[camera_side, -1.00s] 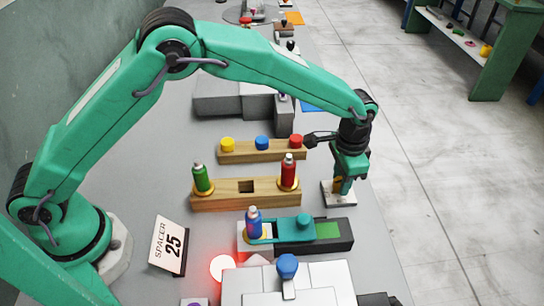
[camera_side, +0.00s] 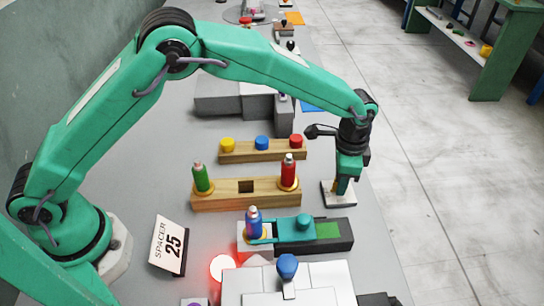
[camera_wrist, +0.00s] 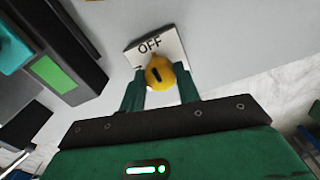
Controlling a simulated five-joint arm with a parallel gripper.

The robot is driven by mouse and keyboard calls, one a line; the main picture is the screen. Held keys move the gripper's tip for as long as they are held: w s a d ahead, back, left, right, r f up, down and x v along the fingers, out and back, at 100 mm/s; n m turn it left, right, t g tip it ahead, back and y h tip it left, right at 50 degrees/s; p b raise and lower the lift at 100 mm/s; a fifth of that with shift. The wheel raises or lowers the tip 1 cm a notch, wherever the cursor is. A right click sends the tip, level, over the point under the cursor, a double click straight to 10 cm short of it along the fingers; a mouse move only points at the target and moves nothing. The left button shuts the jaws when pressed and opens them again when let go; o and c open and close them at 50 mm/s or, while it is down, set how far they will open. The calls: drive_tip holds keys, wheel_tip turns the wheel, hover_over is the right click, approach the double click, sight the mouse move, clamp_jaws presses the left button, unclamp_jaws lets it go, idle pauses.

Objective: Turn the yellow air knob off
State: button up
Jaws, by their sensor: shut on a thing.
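The yellow air knob (camera_wrist: 160,73) shows in the wrist view between the two green fingers of my gripper (camera_wrist: 161,88). It has a dark mark on its top and sits on a white plate (camera_wrist: 143,46) that reads "OFF" near its far edge. My gripper is shut on the knob, one finger on each side. In the side view my gripper (camera_side: 345,186) points down over the white plate (camera_side: 329,195) at the table's right edge. The knob is mostly hidden there behind the fingers.
A teal and dark block with a green patch (camera_side: 328,230) stands in front of the plate. A wooden rack (camera_side: 235,203) holds a green bottle (camera_side: 201,178) and a red bottle (camera_side: 288,172). Another rack (camera_side: 270,155) behind carries coloured caps. A "SPACER 25" sign (camera_side: 168,246) stands left.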

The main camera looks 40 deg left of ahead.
drive_tip(key=o, duration=1)
drive_tip(key=shift+r, duration=0.1)
drive_tip(key=shift+r, duration=0.1)
drive_tip(key=shift+r, duration=3.8)
drive_tip(key=shift+a+r, duration=0.3)
drive_tip(key=shift+r, duration=0.1)
drive_tip(key=s+a+r+n+t, duration=0.1)
drive_tip(key=s+a+r+n, duration=0.25)
drive_tip(key=a+r, duration=0.45)
drive_tip(key=s+a+r+n+t, duration=0.2)
drive_tip(key=s+a+r, duration=0.35)
drive_tip(key=a, duration=0.45)
drive_tip(key=s+a+n+t, duration=0.1)
drive_tip(key=s+a+n, duration=0.1)
drive_tip(key=s+a, duration=0.2)
drive_tip(key=s+a+n, duration=0.2)
drive_tip(key=s+a, duration=0.1)
drive_tip(key=s, duration=0.4)
drive_tip(key=s+a+n+t, duration=0.1)
drive_tip(key=s+a+n, duration=0.1)
drive_tip(key=s+a, duration=0.2)
drive_tip(key=shift+s+a+f+t, duration=0.15)
drive_tip(key=shift+s+a+f, duration=0.05)
drive_tip(key=shift+s, duration=0.2)
drive_tip(key=shift+s+a+f+t, duration=0.15)
drive_tip(key=shift+s+f, duration=0.05)
drive_tip(key=shift+s, duration=0.2)
